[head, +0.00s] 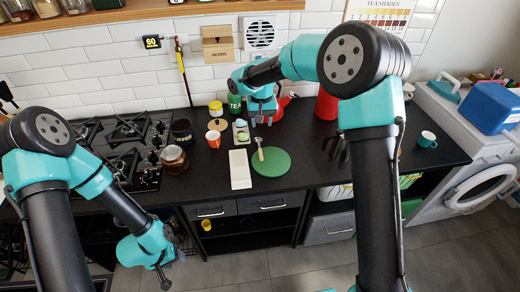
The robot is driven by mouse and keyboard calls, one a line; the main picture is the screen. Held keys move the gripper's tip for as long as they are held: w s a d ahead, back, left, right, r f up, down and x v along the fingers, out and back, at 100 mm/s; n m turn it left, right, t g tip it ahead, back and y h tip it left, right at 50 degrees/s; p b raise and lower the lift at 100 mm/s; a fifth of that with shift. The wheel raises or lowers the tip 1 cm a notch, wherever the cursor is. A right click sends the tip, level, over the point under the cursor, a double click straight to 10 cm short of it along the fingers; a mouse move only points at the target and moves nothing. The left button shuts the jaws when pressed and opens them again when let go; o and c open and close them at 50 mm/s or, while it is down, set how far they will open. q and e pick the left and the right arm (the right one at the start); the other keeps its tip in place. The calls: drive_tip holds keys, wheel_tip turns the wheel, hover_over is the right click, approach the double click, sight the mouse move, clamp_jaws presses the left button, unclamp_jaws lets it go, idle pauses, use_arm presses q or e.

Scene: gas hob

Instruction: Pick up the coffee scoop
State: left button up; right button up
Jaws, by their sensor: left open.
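A small scoop-like tool (259,148) with a pale handle lies over the upper left edge of a round green mat (275,165) on the black counter; it is probably the coffee scoop, but it is small in view. My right gripper (261,118) points down behind the mat, apart from the tool; its fingers are too small to tell whether they are open. My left gripper (175,270) is open and empty, low in front of the counter's front edge, well away from the tool.
A white tray (240,170) lies left of the mat. A brown jar (174,160), an orange mug (214,139) and a gas hob (125,140) stand further left. A red canister (326,104) and a teal mug (427,139) are to the right. Counter in front of the jar is clear.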

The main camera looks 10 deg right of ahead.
hover_over(261, 153)
drive_tip(key=f, duration=1.1)
drive_tip(key=shift+s+f, duration=0.1)
drive_tip(key=shift+s, duration=0.15)
drive_tip(key=shift+w+f, duration=0.1)
drive_tip(key=shift+f, duration=2.55)
clamp_jaws()
